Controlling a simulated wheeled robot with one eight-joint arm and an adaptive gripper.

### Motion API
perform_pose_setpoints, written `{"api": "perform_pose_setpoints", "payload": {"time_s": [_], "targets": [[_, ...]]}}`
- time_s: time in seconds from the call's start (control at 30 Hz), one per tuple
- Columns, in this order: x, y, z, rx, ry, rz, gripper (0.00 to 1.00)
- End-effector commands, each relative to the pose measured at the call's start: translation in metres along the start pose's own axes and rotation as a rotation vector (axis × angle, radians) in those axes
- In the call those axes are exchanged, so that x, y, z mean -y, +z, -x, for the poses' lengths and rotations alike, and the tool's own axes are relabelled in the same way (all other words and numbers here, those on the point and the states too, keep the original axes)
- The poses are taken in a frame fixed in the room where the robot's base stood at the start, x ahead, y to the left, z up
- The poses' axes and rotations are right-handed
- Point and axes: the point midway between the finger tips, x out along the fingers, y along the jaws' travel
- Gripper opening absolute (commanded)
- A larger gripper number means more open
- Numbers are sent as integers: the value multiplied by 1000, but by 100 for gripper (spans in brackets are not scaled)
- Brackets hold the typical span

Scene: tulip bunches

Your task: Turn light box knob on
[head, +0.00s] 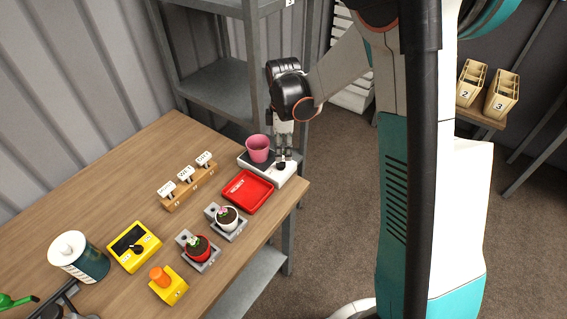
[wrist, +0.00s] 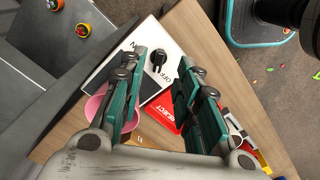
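The light box (head: 284,176) is a white box with a dark panel, at the table's far right corner. Its black knob (head: 281,166) is on the right part of the top; the wrist view shows the knob (wrist: 158,58) beside the printed word OFF, with part of another label to its left. I cannot tell which label the knob points to. My gripper (head: 283,153) points down just above the knob. In the wrist view its two teal fingers (wrist: 168,62) are apart, with the knob visible between and beyond the tips. I see no contact.
A pink pot (head: 257,147) stands on the light box's dark panel, close to my fingers. A red REJECT tray (head: 260,196) lies just in front. Two potted plants, a yellow device (head: 146,256) and a wooden label rack (head: 188,191) are nearer. A grey shelf (head: 222,85) stands behind.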

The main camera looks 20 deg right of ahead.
Motion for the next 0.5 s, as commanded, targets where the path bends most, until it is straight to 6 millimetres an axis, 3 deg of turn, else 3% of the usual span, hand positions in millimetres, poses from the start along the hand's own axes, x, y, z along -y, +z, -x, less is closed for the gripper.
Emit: {"api": "perform_pose_setpoints", "payload": {"time_s": [0.03,0.2,0.5], "targets": [[0,0,-13,0,0,0,30],[-1,0,-38,0,0,-1,30],[0,0,-55,0,1,-1,30]]}}
